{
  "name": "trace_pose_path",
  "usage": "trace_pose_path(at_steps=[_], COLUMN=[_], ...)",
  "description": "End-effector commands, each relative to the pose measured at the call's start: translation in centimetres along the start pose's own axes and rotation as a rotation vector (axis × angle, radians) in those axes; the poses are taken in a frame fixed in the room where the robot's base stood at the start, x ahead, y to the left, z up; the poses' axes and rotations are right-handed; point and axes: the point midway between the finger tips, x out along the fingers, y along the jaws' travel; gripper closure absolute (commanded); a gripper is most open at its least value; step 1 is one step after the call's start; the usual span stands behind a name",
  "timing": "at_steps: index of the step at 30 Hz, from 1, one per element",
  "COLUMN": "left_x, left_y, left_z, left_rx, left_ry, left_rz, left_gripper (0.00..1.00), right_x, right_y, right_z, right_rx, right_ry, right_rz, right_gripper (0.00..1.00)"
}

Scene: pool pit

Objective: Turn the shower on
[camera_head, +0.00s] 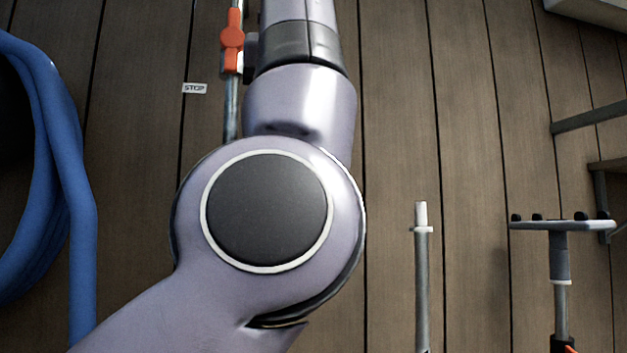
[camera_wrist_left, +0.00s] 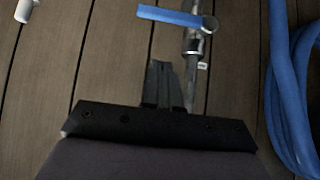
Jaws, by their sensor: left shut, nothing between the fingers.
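A vertical metal pipe (camera_head: 231,115) with an orange valve handle (camera_head: 232,37) shows at upper left in the head view, partly hidden by my left arm. In the left wrist view a blue lever handle (camera_wrist_left: 170,16) sticks out sideways from the pipe (camera_wrist_left: 193,42). The shower head is not in view.
A white-tipped pole (camera_head: 421,270) and a brush on a pole (camera_head: 562,225) stand at right. Bench-like edges (camera_head: 590,117) show at far right. Wooden planks lie behind.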

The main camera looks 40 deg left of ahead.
Motion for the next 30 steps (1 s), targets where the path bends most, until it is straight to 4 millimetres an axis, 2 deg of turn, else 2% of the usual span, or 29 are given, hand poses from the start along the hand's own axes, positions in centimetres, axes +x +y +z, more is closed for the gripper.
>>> trace_pose_path(at_steps=[1,10,21,30], left_x=[1.0,5.3,7.2,7.7], left_y=[0.0,-0.1,0.0,0.0], left_z=[0.0,0.0,2.3,2.8], left_rx=[-0.004,-0.002,0.000,0.000], left_ry=[-0.006,-0.003,-0.001,-0.001], left_rz=[-0.004,-0.004,-0.001,-0.001], left_gripper=[1.00,1.00,1.00,1.00], right_x=[0.0,0.0,0.0,0.0], right_y=[0.0,0.0,0.0,0.0], right_z=[0.0,0.0,0.0,0.0], right_rx=[0.000,0.000,0.000,0.000], right_ry=[0.000,0.000,0.000,0.000], right_rz=[0.000,0.000,0.000,0.000], right_gripper=[0.01,0.01,0.01,0.01])
